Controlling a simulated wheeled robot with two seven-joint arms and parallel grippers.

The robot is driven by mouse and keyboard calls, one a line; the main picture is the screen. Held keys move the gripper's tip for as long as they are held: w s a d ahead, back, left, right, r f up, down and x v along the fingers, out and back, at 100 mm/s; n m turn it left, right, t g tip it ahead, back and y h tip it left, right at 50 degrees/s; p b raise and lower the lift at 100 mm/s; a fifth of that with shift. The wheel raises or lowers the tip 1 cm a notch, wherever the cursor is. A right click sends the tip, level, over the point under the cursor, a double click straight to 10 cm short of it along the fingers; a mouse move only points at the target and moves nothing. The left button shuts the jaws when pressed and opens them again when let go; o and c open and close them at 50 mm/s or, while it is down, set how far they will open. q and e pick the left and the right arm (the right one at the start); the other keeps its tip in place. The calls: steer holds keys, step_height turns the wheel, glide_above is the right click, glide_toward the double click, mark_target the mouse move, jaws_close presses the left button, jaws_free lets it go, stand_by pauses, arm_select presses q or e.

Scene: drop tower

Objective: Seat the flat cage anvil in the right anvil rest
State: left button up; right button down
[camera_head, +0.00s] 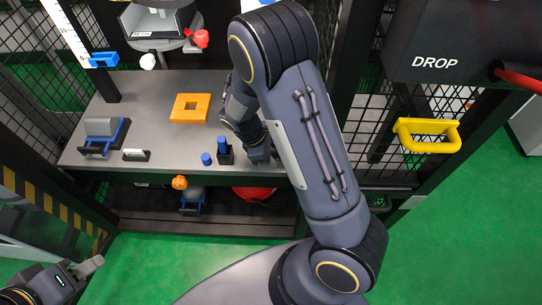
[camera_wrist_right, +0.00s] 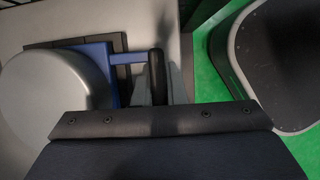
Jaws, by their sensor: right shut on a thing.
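In the right wrist view, a broad grey rounded body (camera_wrist_right: 62,88) sits in a blue cage (camera_wrist_right: 97,58), taken as the flat cage anvil. A blue bar runs from the cage to a dark upright grip (camera_wrist_right: 157,68). My right gripper (camera_wrist_right: 160,82) is shut on this grip. A dark square plate (camera_wrist_right: 118,42) shows behind the cage; whether they touch is unclear. In the head view my right arm hides the held anvil and the right rest. My left gripper (camera_head: 84,272) is away from the table at lower left; its jaw opening is unclear.
On the grey table (camera_head: 150,95) another grey piece in a blue cage (camera_head: 102,136) stands at left. Dark posts and a yellow handle (camera_head: 428,134) flank the right.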

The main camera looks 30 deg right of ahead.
stand_by(0.3)
steer(key=c, duration=1.4)
jaws_free()
steer(key=shift+s+f, duration=0.1)
steer(key=p+v, duration=0.2)
steer(key=v, duration=0.6)
steer(key=shift+f, duration=0.1)
